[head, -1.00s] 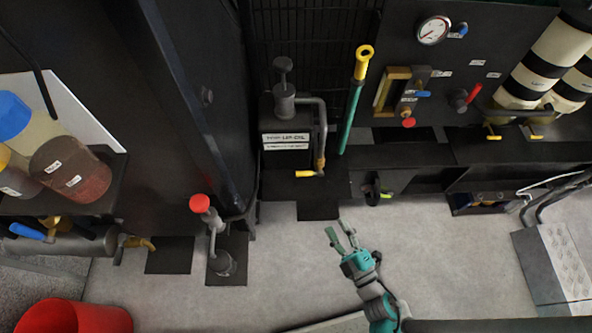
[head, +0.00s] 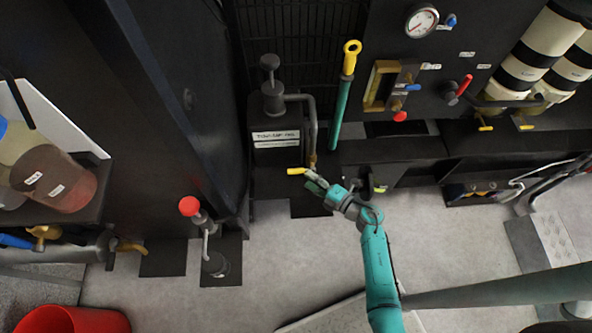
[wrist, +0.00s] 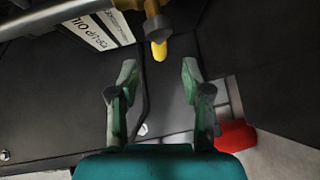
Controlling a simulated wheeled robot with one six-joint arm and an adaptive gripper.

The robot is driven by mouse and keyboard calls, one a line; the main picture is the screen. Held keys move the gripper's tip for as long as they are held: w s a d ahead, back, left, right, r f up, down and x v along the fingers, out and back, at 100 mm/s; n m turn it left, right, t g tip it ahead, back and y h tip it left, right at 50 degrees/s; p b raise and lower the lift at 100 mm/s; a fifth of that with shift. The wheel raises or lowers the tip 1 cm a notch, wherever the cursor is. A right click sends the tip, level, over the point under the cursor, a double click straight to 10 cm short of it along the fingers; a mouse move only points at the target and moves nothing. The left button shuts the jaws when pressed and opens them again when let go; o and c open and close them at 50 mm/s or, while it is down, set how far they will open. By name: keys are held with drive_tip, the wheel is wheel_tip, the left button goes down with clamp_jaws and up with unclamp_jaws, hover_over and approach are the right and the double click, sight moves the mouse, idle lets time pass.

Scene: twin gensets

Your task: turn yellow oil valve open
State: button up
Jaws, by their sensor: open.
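The yellow oil valve lever (head: 298,171) is at the foot of a grey pipe on the front of the black top-up oil tank (head: 275,153). My gripper (head: 313,182) is right by the lever in the head view, partly overlapping the tank front. In the wrist view my gripper (wrist: 158,75) is open with nothing between its fingers.
A red-topped hand pump (head: 190,206) stands on the floor to the left. A green rod with a yellow ring handle (head: 341,105) leans right of the tank. A red bucket (head: 75,320) is at bottom left. Grey floor (head: 290,270) in front is clear.

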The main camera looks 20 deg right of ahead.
sight(300, 173)
drive_tip(key=x, duration=0.7)
clamp_jaws()
